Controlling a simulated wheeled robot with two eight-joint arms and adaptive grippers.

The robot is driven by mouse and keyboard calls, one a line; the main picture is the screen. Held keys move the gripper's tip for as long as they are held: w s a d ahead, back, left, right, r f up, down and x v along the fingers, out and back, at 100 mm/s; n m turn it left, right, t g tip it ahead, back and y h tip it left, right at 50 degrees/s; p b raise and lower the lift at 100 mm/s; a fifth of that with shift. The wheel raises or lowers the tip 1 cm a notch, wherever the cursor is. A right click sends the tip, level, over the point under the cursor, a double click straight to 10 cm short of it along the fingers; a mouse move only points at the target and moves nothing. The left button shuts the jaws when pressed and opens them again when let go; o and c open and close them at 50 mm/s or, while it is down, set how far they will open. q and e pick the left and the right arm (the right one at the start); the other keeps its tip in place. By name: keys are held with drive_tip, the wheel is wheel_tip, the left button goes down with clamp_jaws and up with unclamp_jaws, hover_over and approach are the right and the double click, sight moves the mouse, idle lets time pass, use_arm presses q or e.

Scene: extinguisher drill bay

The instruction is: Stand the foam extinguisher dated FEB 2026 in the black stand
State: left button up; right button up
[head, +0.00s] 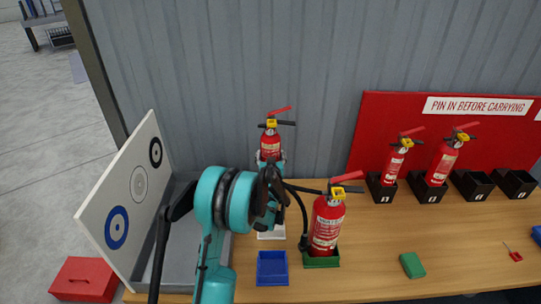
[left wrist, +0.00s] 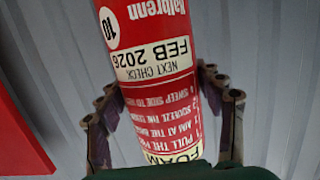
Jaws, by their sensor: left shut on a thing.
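My left gripper (head: 270,175) is shut on a red extinguisher (head: 270,145), held upright near the back wall. In the left wrist view the extinguisher (left wrist: 155,70) appears upside down between the fingers (left wrist: 165,115); its label reads FOAM, NEXT CHECK FEB 2026 and a number 10. My arm hides its lower part in the head view. Several black stands (head: 473,184) are in a row at the right; two hold red extinguishers (head: 396,160) (head: 445,158), and the two rightmost (head: 516,183) are empty. My right gripper is not in view.
Another extinguisher (head: 327,222) stands in a green stand (head: 322,262). An empty blue stand (head: 272,268) and a partly hidden white stand (head: 272,235) are beside it. A green block (head: 412,265) and small red item (head: 513,253) lie on the bench. A target board (head: 130,200) is left.

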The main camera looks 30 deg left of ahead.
use_arm(q)
drive_tip(key=shift+f+b, duration=1.05)
drive_tip(key=shift+f, duration=0.8)
drive_tip(key=shift+r, duration=0.2)
drive_tip(key=shift+f+b, duration=2.6)
drive_tip(key=shift+f, duration=0.15)
idle(1.5)
idle(0.4)
